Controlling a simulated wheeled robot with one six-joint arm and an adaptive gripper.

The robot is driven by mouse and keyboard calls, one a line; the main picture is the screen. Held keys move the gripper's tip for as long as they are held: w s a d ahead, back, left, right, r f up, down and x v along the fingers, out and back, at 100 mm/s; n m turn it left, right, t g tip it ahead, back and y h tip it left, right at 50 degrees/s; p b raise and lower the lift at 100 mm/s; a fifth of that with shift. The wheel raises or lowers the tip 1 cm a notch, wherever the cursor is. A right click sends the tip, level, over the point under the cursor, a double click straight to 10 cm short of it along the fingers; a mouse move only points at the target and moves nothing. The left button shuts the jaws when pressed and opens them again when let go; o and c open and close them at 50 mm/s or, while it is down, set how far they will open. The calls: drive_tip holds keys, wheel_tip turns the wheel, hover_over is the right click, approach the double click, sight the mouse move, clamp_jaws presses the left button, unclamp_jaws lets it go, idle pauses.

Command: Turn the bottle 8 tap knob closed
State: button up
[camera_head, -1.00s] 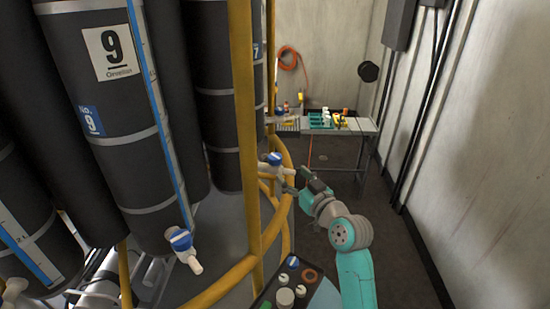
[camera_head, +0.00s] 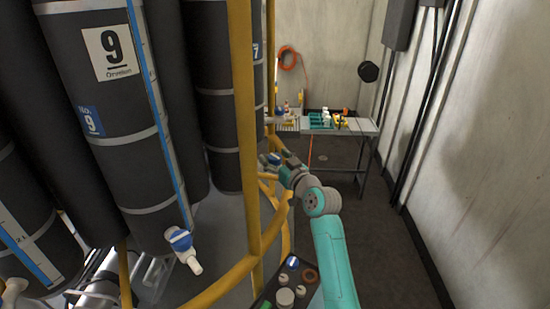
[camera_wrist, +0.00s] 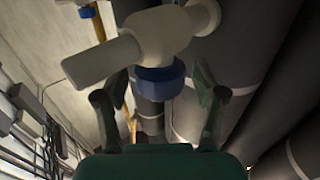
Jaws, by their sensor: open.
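The tap is a white body (camera_wrist: 146,44) with a blue knob (camera_wrist: 160,80), large in the wrist view. My gripper (camera_wrist: 158,90) is open, with one finger on each side of the blue knob. Gaps show between the fingers and the knob, and I cannot tell whether either one touches. In the head view my gripper (camera_head: 278,160) is at this tap, beyond the yellow post, and covers most of it. No number 8 label is visible, so the pictures do not confirm which bottle this is.
Bottle 9 (camera_head: 125,150) has its own blue-knobbed tap (camera_head: 181,241) at the left. Yellow posts and curved rails (camera_head: 246,130) stand close to my arm. A table (camera_head: 350,128) with small items is at the back. The floor to the right is clear up to the wall.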

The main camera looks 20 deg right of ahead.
drive_tip(key=c, duration=1.2)
drive_tip(key=shift+o, duration=0.2)
drive_tip(key=shift+a+m+h, duration=0.1)
drive_tip(key=shift+m+h, duration=0.3)
drive_tip(key=shift+h, duration=0.2)
drive_tip(key=shift+m+t+h, duration=0.3)
drive_tip(key=shift+m+h, duration=0.2)
drive_tip(key=shift+h, duration=0.3)
drive_tip(key=shift+m+h, duration=1.3)
drive_tip(key=shift+h, duration=0.7)
drive_tip(key=o, duration=1.2)
drive_tip(key=shift+c, duration=0.2)
